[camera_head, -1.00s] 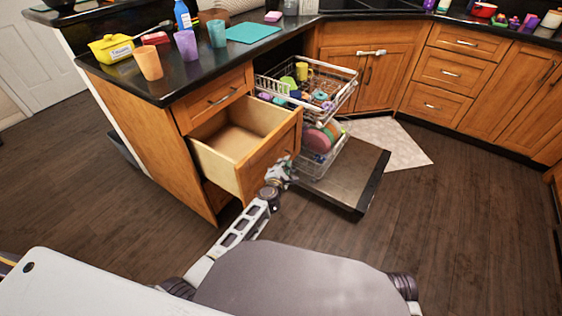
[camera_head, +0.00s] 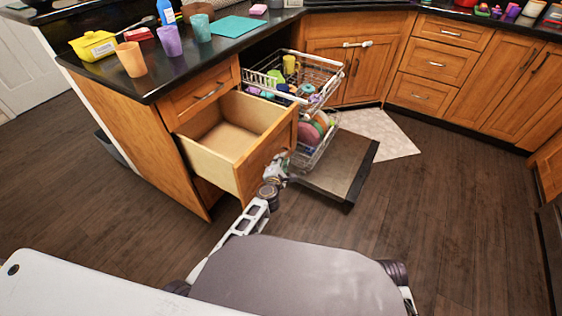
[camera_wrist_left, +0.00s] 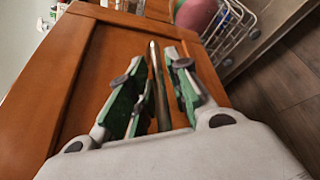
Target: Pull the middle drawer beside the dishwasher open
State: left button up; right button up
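The middle wooden drawer (camera_head: 215,160) beside the dishwasher stands far out of its cabinet, and its pale inside looks empty. The open dishwasher (camera_head: 340,165) is just to its right, with its door down. My left gripper (camera_head: 276,172) is at the drawer's front face, its fingers partly hidden in the head view. In the left wrist view my left gripper (camera_wrist_left: 155,68) has its fingers apart on either side of the drawer's bar handle (camera_wrist_left: 156,85), with gaps showing beside the bar. My right gripper is not in view.
The shut upper drawer (camera_head: 205,92) is above. The dishwasher's upper rack (camera_head: 325,75) is pulled out with dishes, close to the drawer's right side. Cups, a yellow tub (camera_head: 93,46) and a teal mat (camera_head: 233,26) are on the counter. Floor at the right is clear.

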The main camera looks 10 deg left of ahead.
pick_arm(q)
jog(key=shift+r, duration=0.2)
jog(key=shift+w+r, duration=0.2)
jog(key=shift+r, duration=0.85)
jog(key=shift+w+r, duration=0.15)
jog(key=shift+r, duration=0.85)
jog(key=shift+s+r, duration=0.15)
jog(key=shift+r, duration=0.55)
jog(key=shift+s+r, duration=0.15)
jog(key=shift+r, duration=1.95)
